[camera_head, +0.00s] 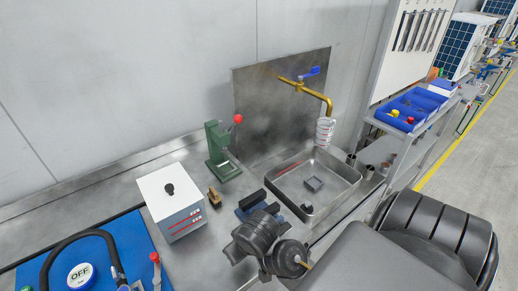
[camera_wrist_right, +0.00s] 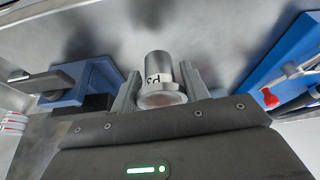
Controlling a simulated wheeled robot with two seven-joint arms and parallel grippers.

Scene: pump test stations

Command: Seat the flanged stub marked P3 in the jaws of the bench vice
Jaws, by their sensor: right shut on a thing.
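The flanged stub marked P3 (camera_wrist_right: 157,66) is a grey metal cylinder with a white label and a wider flange at its near end. It sits between the two fingers of my right gripper (camera_wrist_right: 160,84), which is shut on it. The blue bench vice (camera_wrist_right: 82,84) with dark jaws is to the left of the stub in the right wrist view, apart from it. In the head view the vice (camera_head: 249,203) stands on the steel bench just beyond my right wrist, which hides the fingers and the stub. My left gripper is not in view.
A white box with a black knob (camera_head: 169,196), a small brass piece (camera_head: 214,197) and a green press (camera_head: 221,152) stand left of and behind the vice. A steel sink tray (camera_head: 313,181) is to its right. A blue mat (camera_head: 128,240) lies at left.

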